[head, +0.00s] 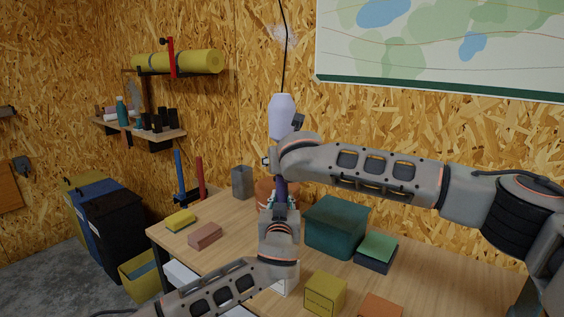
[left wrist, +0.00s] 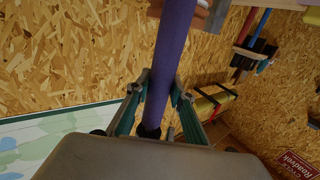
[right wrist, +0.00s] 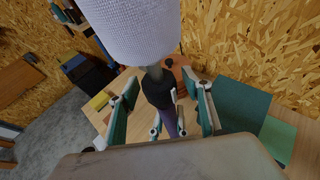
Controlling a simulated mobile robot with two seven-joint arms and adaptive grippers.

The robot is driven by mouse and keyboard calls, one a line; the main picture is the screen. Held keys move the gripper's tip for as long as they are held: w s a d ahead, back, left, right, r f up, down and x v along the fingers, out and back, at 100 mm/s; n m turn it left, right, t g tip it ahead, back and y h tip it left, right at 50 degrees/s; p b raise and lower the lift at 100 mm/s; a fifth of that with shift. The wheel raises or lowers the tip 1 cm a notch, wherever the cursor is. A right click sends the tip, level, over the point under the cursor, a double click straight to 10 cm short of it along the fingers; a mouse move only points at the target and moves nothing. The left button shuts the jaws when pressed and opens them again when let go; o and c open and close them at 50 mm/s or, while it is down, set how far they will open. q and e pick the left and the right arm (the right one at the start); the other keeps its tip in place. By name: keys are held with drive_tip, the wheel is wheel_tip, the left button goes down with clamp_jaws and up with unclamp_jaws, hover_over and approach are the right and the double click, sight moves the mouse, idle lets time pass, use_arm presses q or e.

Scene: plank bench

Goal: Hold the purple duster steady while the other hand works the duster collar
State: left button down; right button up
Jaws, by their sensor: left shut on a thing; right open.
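The purple duster stands roughly upright over the bench, its pale lavender head (head: 281,116) on top. Its purple handle (left wrist: 173,45) passes between the fingers of my left gripper (left wrist: 160,92), which is shut on it. In the head view the left gripper (head: 281,203) is low on the handle. My right gripper (right wrist: 164,108) is open, its fingers on either side of the dark duster collar (right wrist: 158,88), just below the pale head (right wrist: 130,25). In the head view my right wrist partly hides the collar. Contact between the right fingers and collar is not clear.
The plank bench (head: 225,238) holds a teal bin (head: 335,226), a green-topped block (head: 377,250), a yellow box (head: 325,294), a pink block (head: 205,235) and a yellow sponge-like block (head: 181,220). A grey container (head: 242,182) stands at the back. A thin dark line rises above the duster head.

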drive_tip(key=c, duration=1.1)
drive_tip(key=shift+c, duration=0.2)
drive_tip(key=shift+m+h, duration=0.3)
drive_tip(key=shift+h, duration=0.1)
drive_tip(key=m+h, duration=0.2)
drive_tip(key=h, duration=0.1)
drive_tip(key=shift+a+m, duration=0.1)
drive_tip(key=shift+m, duration=0.2)
drive_tip(key=shift+m+g+h, duration=0.3)
drive_tip(key=shift+m+h, duration=1)
drive_tip(key=shift+h, duration=0.2)
